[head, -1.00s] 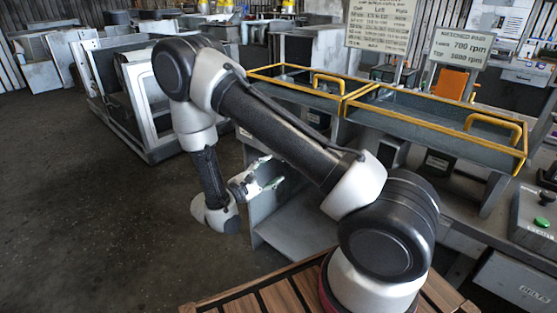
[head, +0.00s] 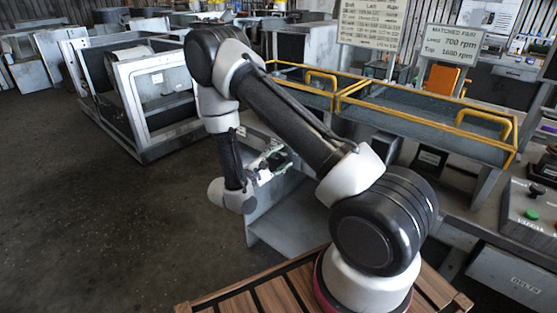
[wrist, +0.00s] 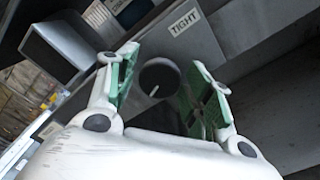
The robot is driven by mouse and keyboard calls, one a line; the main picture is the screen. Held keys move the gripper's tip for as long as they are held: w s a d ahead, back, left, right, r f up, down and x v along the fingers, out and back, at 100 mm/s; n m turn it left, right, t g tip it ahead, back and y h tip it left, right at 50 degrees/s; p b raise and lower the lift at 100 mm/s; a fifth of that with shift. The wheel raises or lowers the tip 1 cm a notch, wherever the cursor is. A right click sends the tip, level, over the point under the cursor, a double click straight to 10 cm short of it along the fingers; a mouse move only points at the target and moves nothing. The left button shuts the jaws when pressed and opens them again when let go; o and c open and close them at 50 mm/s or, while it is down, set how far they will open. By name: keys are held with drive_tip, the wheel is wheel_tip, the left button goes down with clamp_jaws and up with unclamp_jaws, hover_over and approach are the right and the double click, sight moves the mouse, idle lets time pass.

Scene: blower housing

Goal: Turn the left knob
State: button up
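A dark round knob (wrist: 159,77) with a white pointer line shows in the wrist view, on a grey panel beside a label reading TIGHT (wrist: 184,22). My gripper (wrist: 163,60) is open, its green-padded fingers on either side of the knob with a narrow gap visible on each side. I cannot tell how far the fingertips reach along the knob. In the head view my gripper (head: 272,158) is at the grey housing (head: 285,222) below the yellow-railed trays. The knob is hidden there, and I cannot tell whether it is the left one.
A grey box-shaped part (wrist: 62,46) juts out at upper left in the wrist view. In the head view, yellow-railed trays (head: 425,128) stand over the bench, and a control box with a green button (head: 531,214) is at right. Open floor (head: 90,220) lies at left.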

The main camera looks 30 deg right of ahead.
drive_tip(key=c, duration=0.6)
drive_tip(key=shift+n, duration=0.4)
drive_tip(key=n, duration=0.3)
drive_tip(key=shift+n, duration=0.4)
drive_tip(key=n, duration=1.1)
drive_tip(key=shift+n, duration=0.3)
drive_tip(key=n, duration=0.5)
drive_tip(key=shift+n, duration=0.4)
